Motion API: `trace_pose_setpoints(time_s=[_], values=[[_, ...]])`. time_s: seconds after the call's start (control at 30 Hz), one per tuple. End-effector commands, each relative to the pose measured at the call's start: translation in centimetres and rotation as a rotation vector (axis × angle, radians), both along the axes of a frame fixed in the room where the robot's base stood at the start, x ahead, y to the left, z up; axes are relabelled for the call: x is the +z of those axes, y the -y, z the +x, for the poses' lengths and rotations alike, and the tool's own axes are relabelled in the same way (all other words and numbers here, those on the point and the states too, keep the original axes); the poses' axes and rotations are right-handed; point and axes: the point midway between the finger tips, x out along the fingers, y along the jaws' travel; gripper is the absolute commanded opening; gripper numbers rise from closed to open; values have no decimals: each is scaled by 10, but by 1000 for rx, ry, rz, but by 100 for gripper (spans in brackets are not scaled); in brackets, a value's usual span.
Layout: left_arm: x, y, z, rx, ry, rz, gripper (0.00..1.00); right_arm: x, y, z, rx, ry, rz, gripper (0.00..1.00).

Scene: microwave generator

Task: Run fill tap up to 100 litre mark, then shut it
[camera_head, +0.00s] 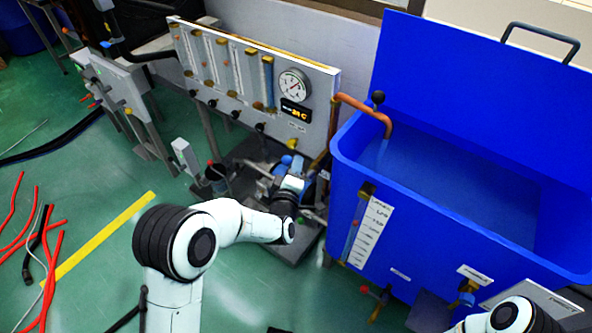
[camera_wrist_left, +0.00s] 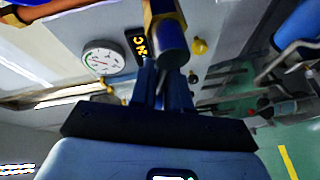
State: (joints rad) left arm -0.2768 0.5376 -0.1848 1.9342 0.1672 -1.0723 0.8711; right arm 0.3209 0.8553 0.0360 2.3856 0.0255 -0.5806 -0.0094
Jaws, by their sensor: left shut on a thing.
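The blue tank (camera_head: 430,245) stands at the right with its lid raised. A copper spout (camera_head: 360,108) with a black knob (camera_head: 379,98) bends over its rim. A pale streak below the spout looks like running water. A white scale (camera_head: 371,234) with a sight tube is on the tank's front; I cannot read the level. My left gripper (camera_head: 297,165) is low beside the panel's right end. In the wrist view its blue fingers (camera_wrist_left: 161,95) are shut on a tap handle, mostly hidden, below a brass fitting (camera_wrist_left: 165,25). My right gripper is out of view.
The panel (camera_head: 250,90) carries flow tubes, a round gauge (camera_head: 294,84), a lit display (camera_head: 296,109) and a yellow knob (camera_head: 292,143). A brass valve (camera_head: 466,292) is low on the tank. Red hoses (camera_head: 55,245) lie on the green floor at left.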

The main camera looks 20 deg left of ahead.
Motion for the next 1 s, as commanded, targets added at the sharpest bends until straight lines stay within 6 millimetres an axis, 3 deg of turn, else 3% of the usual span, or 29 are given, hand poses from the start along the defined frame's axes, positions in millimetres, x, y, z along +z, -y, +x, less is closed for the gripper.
trace_pose_setpoints(time_s=[0.03,0.2,0.23,0.3,0.73,1.0], values=[[3,-12,1,26,8,4,0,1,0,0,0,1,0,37],[5,-12,1,27,10,2,0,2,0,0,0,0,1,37],[5,-13,1,28,10,3,19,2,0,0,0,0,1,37],[5,-13,1,28,11,2,37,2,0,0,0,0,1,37],[4,-5,-9,13,4,-1,37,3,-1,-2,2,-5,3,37],[7,-1,-62,14,2,-2,37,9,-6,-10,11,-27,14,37]])
